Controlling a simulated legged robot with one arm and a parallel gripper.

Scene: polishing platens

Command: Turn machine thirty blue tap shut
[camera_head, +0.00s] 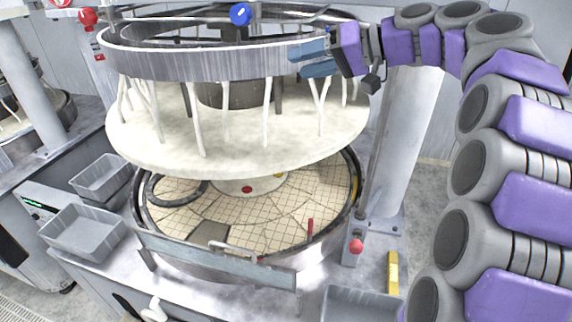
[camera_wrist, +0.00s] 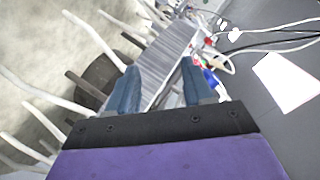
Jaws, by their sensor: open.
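A round blue tap (camera_head: 240,13) shows at the top middle of the head view, behind the upper metal ring. A small blue piece (camera_wrist: 210,78) shows beyond my right finger in the wrist view; I cannot tell if it is the same tap. My gripper (camera_head: 308,58) is at the right side of the ring, to the right of and below the blue tap in the picture. In the wrist view my gripper (camera_wrist: 160,82) is open and empty. The grey ring band (camera_wrist: 167,62) shows between its fingers; contact is unclear. No machine number is readable.
The pale upper platen (camera_head: 235,130) with white hoses hangs below the ring (camera_head: 190,62), above the tiled lower platen (camera_head: 265,215). A grey column (camera_head: 405,150) stands right. Red knobs (camera_head: 88,17) are at left. Grey bins (camera_head: 82,232) sit left. White cables (camera_wrist: 270,38) cross the wrist view.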

